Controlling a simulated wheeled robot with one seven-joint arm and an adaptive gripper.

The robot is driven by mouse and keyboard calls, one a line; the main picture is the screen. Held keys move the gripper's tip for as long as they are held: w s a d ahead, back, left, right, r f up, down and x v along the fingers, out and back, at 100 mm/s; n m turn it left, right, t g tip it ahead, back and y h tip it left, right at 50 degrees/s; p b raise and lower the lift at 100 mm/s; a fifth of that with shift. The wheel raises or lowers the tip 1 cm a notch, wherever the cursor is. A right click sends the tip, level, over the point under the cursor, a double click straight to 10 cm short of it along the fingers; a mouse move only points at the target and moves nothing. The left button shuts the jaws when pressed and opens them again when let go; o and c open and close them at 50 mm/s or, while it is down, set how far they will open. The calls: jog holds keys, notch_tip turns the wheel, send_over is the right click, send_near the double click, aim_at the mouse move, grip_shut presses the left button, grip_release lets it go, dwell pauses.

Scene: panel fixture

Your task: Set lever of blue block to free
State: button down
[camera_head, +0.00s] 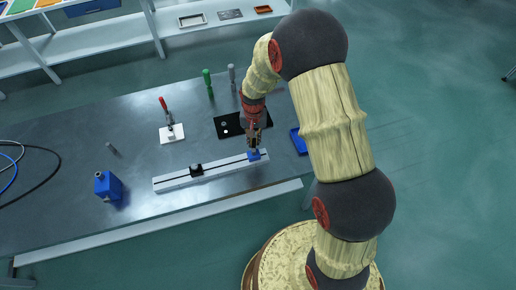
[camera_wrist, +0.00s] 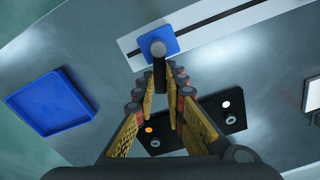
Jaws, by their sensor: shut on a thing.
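The blue block (camera_head: 255,156) sits at the right end of a white rail (camera_head: 225,171) on the table. My gripper (camera_head: 252,146) is just above the block. In the wrist view my gripper's fingertips (camera_wrist: 167,68) close in around the lever, shut on it. The fingers partly hide the lever, and I cannot read any marking of its setting.
A black clamp (camera_head: 196,170) sits further left on the rail. A black plate (camera_head: 230,125) lies behind, and a blue tray (camera_head: 299,141) lies to the right. A red-handled toggle clamp (camera_head: 170,128) and a blue box (camera_head: 108,186) stand to the left.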

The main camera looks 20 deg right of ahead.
jog(key=shift+w+a+n, duration=0.1)
jog(key=shift+a+n, duration=0.2)
jog(key=shift+n, duration=0.55)
jog(key=shift+a+n, duration=0.25)
jog(key=shift+n, duration=0.6)
jog(key=c, duration=1.8)
grip_release()
jog(key=shift+c, duration=0.2)
jog(key=shift+r, duration=0.1)
notch_tip(320, 180, up, 7)
jog(key=p, duration=0.4)
jog(key=shift+p, duration=0.3)
